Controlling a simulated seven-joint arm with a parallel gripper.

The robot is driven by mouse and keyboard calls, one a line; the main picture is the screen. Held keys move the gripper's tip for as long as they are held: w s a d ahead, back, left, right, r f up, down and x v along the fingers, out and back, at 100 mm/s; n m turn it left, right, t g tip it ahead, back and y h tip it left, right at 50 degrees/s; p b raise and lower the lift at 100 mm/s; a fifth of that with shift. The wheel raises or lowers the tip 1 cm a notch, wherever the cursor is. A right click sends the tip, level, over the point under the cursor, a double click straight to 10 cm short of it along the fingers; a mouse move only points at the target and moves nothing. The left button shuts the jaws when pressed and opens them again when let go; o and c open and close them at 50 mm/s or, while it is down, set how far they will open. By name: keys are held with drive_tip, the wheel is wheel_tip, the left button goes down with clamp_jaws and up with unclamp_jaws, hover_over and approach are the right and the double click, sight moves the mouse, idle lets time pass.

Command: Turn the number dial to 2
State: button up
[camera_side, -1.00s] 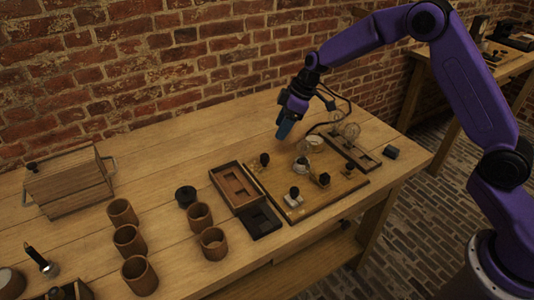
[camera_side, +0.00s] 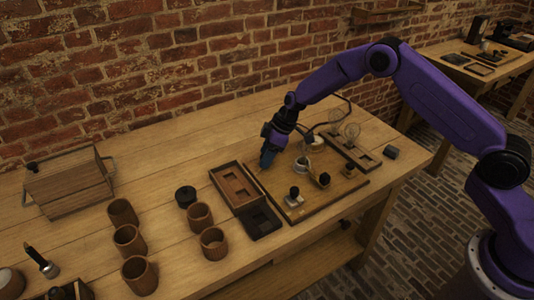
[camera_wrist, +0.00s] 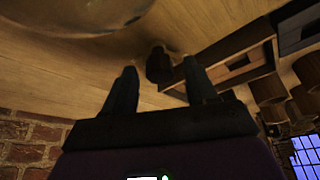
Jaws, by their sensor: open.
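A wooden board (camera_side: 305,203) with several small controls lies right of the table's middle. My gripper (camera_side: 266,163) is low over its back left corner, pointing down. In the wrist view the gripper (camera_wrist: 160,85) is open, and a dark knob (camera_wrist: 159,66) shows between its two fingertips; I cannot tell if they touch it. In the side view my gripper hides that knob. A pale round piece (camera_side: 302,164) sits near the board's middle, and a black-topped control on a pale base (camera_side: 294,195) near its front. No numbers are readable, so I cannot tell which control is the number dial.
An open wooden tray (camera_side: 216,177) and a dark tray (camera_side: 261,232) stand left of the board. Glass bulbs on a wooden base (camera_side: 364,163) stand behind right. Several brown cups (camera_side: 200,217) and a lidded box (camera_side: 70,185) are farther left.

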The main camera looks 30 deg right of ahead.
drive_tip(key=c, duration=1.1)
drive_tip(key=shift+o, duration=0.2)
drive_tip(key=shift+m, duration=0.3)
drive_tip(key=m+h, duration=0.1)
drive_tip(key=m, duration=0.1)
drive_tip(key=m+t, duration=0.1)
drive_tip(key=m, duration=0.2)
drive_tip(key=shift+s+a+h, duration=0.2)
drive_tip(key=shift+h, duration=0.2)
drive_tip(key=shift+a+m+t+h, duration=0.15)
drive_tip(key=shift+m+h, duration=0.35)
drive_tip(key=shift+m, duration=0.9)
drive_tip(key=shift+m+t+h, duration=0.25)
drive_tip(key=shift+m+h, duration=0.25)
drive_tip(key=shift+m, duration=1.3)
drive_tip(key=o, duration=1.1)
drive_tip(key=shift+c, duration=0.2)
